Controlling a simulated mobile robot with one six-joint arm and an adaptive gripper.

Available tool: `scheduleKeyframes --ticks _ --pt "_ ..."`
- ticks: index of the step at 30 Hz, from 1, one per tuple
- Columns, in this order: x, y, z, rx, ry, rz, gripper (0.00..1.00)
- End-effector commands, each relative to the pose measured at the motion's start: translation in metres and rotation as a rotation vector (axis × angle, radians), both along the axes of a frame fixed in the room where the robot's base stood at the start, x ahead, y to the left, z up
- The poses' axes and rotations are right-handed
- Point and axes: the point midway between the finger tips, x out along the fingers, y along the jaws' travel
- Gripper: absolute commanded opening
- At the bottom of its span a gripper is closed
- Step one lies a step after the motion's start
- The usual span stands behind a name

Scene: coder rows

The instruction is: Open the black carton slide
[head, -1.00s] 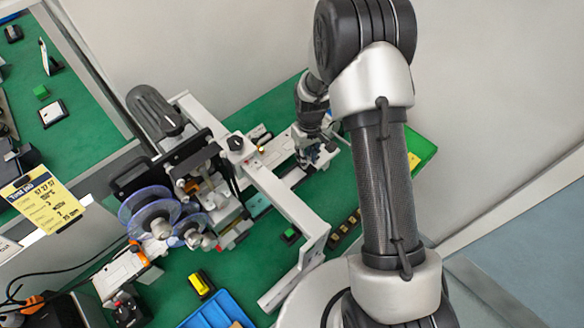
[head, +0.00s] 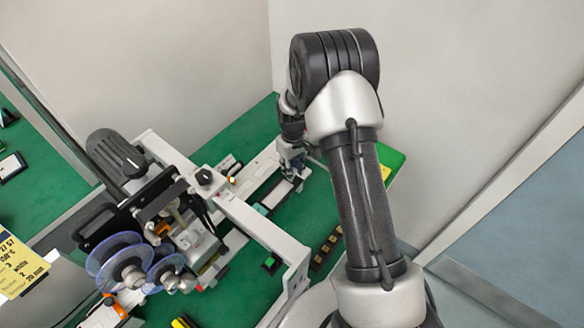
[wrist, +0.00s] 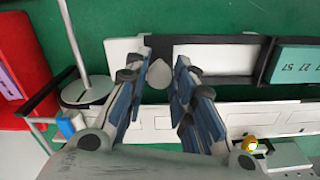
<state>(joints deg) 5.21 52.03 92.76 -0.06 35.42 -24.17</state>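The black carton slide (wrist: 215,41) shows in the wrist view as a black frame with a white panel inside, lying along a white rail. A pale grey rounded knob (wrist: 160,73) is at its left end. My gripper (wrist: 163,58) is open, with its two blue-grey fingers on either side of the knob. I cannot tell whether either finger touches it. A teal block with printed numbers (wrist: 294,62) sits at the slide's right end. In the head view my gripper (head: 292,166) is low over the far end of the rail, and it partly hides the slide there.
The coder machine (head: 175,225) with its clear reels and a white gantry beam (head: 245,220) stands left of my arm. A row of small dark blocks (head: 326,249) lies on the green table. In the wrist view a red object (wrist: 25,70) and a thin upright rod are at the left.

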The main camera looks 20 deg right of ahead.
Motion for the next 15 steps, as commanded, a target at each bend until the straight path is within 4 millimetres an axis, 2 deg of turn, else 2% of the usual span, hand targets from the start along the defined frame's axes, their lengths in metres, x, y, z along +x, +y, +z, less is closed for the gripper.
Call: scheduleKeyframes --ticks 6,15 --pt "0.0008 0.0003 0.0004 0.000 -0.002 -0.001 0.41" --pt "0.0013 0.0005 0.0013 0.000 -0.004 -0.001 0.41"
